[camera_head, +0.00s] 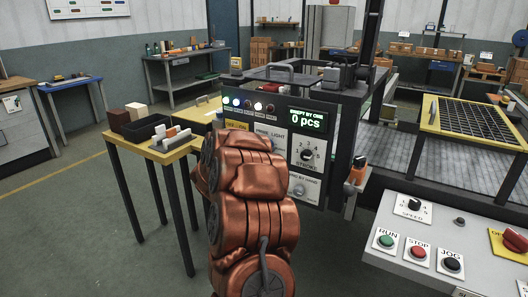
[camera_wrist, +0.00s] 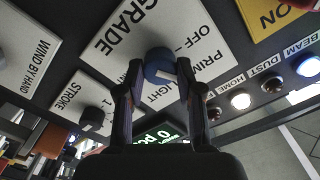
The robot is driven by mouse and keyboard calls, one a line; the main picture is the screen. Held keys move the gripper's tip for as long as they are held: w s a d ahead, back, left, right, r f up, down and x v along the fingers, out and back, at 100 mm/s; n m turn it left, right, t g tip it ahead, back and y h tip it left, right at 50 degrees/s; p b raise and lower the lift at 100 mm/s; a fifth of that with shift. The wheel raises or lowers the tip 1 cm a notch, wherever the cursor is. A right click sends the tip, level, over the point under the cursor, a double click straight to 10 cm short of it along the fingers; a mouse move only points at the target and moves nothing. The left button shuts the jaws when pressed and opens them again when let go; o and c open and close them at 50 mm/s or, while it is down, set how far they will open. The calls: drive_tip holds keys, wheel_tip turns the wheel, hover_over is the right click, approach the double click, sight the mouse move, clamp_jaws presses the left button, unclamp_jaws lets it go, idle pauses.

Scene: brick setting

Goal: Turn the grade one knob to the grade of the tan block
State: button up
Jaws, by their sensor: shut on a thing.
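The grade knob (camera_wrist: 160,62) is round and blue with a white pointer mark, on a white plate (camera_wrist: 118,52) lettered GRADE, OFF, PRIME and LIGHT, upside down in the wrist view. My gripper (camera_wrist: 160,74) is shut on this knob, one finger on each side. The pointer's white mark slants to the lower right in that view; its exact setting is partly hidden by the fingers. In the head view my arm hides the knob and gripper. A pale tan block (camera_head: 137,111) sits on the yellow-topped table at left, beside a dark brown block (camera_head: 119,119).
Beside the grade plate are a STROKE knob (camera_wrist: 92,117), a WIND BY HAND plate (camera_wrist: 25,50) and a row of lamps (camera_wrist: 240,99). The green display (camera_head: 308,120) reads 0 pcs. A RUN/STOP/JOG console (camera_head: 420,235) stands at right. The yellow-topped table (camera_head: 178,152) is at left.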

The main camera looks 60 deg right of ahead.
idle(0.3)
drive_tip(key=o, duration=1.2)
drive_tip(key=shift+c, duration=0.2)
drive_tip(key=a, duration=1.2)
drive_tip(key=shift+s, duration=0.3)
